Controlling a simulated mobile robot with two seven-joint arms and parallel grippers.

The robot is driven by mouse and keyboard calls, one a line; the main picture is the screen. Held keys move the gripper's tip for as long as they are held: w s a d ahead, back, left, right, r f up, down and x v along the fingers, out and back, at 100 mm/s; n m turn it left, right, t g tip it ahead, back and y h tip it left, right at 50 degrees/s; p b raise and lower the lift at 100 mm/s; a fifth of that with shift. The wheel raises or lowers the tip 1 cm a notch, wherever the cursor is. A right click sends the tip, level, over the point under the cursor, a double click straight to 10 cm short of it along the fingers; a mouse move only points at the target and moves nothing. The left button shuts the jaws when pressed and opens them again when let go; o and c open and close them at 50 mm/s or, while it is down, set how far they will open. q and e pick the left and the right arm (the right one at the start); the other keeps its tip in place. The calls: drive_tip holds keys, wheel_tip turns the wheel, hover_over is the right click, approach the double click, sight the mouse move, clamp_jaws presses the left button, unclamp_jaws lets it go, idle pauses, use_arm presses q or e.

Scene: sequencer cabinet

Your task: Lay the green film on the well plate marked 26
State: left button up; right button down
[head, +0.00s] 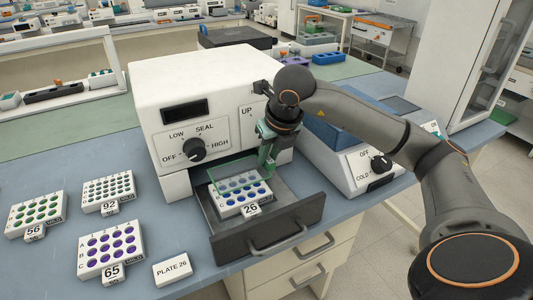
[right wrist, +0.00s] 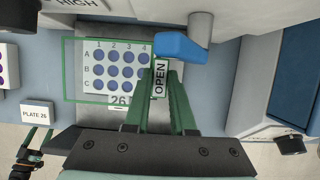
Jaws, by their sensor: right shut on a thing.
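The well plate marked 26 (head: 243,198) is white with blue wells and sits in the open drawer (head: 232,243) of the white sealer. My right gripper (head: 267,155) is shut on the edge of the green film (head: 213,178), a clear sheet with a green border. The film is held over the plate, apparently a little above it. In the right wrist view the film's border (right wrist: 64,70) surrounds plate 26 (right wrist: 88,70), with a wider margin at left; my right gripper's fingers (right wrist: 163,108) are at its right edge. My left gripper (right wrist: 38,138) shows there at lower left, open and empty.
The sealer (head: 190,85) stands behind the drawer, with a blue lever (right wrist: 182,46) close to my right fingers. Plates 65 (head: 110,248), 92 (head: 107,191) and 56 (head: 37,213) lie at left. A "PLATE 26" card (head: 172,270) lies in front. A cold unit (head: 350,160) is at right.

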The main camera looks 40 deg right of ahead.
sight(268, 168)
drive_tip(key=shift+w+f, duration=0.15)
drive_tip(key=shift+f, duration=0.2)
drive_tip(key=shift+f+b, duration=0.9)
drive_tip(key=shift+f, duration=0.15)
drive_tip(key=shift+f+b, duration=0.35)
drive_tip(key=shift+f, duration=0.1)
use_arm(q)
drive_tip(key=shift+w+d+f, duration=0.4)
drive_tip(key=shift+d+f, duration=0.1)
drive_tip(key=shift+f, duration=0.05)
drive_tip(key=shift+f, duration=0.15)
use_arm(e)
drive_tip(key=shift+f, duration=0.15)
use_arm(q)
drive_tip(key=shift+s+f+b, duration=0.15)
drive_tip(key=shift+f+b, duration=0.15)
use_arm(e)
drive_tip(key=shift+f, duration=0.2)
use_arm(q)
drive_tip(key=shift+f, duration=0.35)
use_arm(e)
drive_tip(key=shift+f, duration=0.3)
use_arm(q)
drive_tip(key=shift+a, duration=0.1)
